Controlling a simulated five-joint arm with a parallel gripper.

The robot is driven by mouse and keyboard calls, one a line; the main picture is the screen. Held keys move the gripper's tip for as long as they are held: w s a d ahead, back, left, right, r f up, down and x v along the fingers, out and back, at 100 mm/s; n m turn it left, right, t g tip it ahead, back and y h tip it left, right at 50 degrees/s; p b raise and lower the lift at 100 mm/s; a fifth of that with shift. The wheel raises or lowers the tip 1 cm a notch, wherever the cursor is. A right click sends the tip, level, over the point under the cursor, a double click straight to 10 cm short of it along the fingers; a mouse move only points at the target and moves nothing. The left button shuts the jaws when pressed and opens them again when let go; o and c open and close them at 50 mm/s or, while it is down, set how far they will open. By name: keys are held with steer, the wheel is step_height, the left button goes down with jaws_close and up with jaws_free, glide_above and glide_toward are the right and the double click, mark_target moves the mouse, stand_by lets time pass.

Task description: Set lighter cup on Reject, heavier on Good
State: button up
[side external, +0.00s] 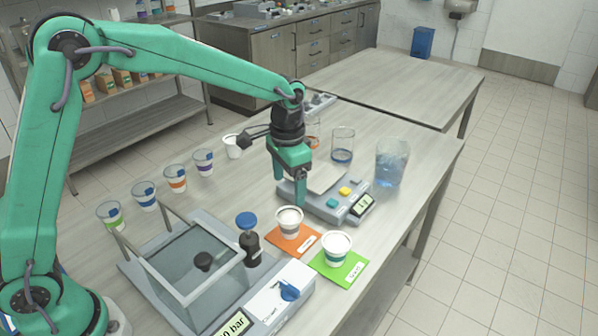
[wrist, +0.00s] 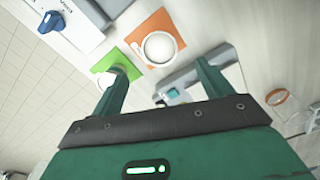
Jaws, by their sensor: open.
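A white-topped cup with a brown band (side external: 289,221) stands on the orange card (side external: 306,243). A white-topped cup with a green and blue band (side external: 335,248) stands on the green card (side external: 352,272). The card lettering is too small to read. My gripper (side external: 288,196) is open and empty, fingers down, beside the scale (side external: 340,211) and behind the orange-card cup. In the wrist view the orange-card cup (wrist: 159,48) shows ahead of the fingers, and the left finger partly hides the green-card cup (wrist: 113,78). The scale's plate looks bare.
A glass-walled pressure box (side external: 190,262) and a blue-topped knob (side external: 247,221) stand left of the cards. Several cups (side external: 176,178) line the left edge. A water jug (side external: 390,163) and a glass beaker (side external: 342,145) stand behind the scale.

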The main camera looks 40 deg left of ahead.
steer(key=s+a+r+n+t, duration=0.25)
steer(key=s+a+r, duration=0.45)
steer(key=s+r, duration=0.4)
steer(key=s+a+n+t, duration=0.2)
steer(key=s+a+t, duration=0.1)
steer(key=s, duration=1)
steer(key=shift+a, duration=0.45)
steer(key=shift+s, duration=0.1)
